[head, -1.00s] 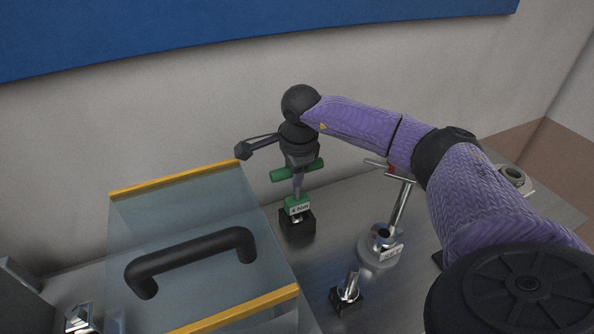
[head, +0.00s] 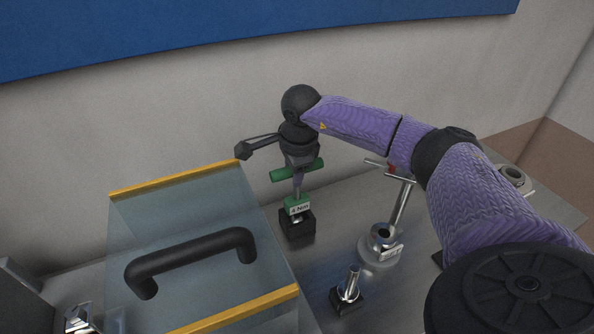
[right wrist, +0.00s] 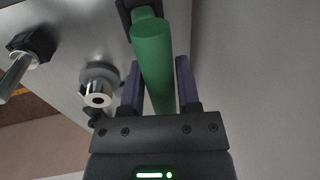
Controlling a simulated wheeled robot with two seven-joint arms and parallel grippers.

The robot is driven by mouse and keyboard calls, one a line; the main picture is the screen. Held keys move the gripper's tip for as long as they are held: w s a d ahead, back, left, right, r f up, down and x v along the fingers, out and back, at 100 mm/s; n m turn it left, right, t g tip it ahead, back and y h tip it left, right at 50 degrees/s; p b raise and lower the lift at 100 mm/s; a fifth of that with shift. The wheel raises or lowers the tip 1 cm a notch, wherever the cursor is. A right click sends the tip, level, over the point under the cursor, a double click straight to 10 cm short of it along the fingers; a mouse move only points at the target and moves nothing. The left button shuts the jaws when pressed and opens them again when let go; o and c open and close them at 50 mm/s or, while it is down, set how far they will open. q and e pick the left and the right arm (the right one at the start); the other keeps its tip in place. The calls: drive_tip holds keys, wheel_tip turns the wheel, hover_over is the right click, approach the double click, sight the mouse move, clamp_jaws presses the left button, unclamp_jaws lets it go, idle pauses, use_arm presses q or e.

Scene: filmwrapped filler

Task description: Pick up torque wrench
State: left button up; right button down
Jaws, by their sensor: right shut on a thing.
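The torque wrench (head: 284,175) has a green T-shaped handle and a green lower collar with a white label that seems to read 4 Nm. My right gripper (head: 297,178) comes down from above and is shut on the green handle. In the right wrist view the green handle (right wrist: 152,55) runs between the two fingers of the right gripper (right wrist: 159,85). The fingers hide part of the wrench's shaft. My left gripper is not in view.
A clear cover (head: 200,215) with a black handle and yellow edges stands left of the wrench. A tool with a red-marked T-bar (head: 400,205) leans in a round base (head: 378,252) to the right. A small black holder (head: 347,300) with a metal pin stands in front.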

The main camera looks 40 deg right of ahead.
wheel_tip(320, 180, up, 10)
drive_tip(key=shift+r+p, duration=0.1)
drive_tip(key=shift+p, duration=0.55)
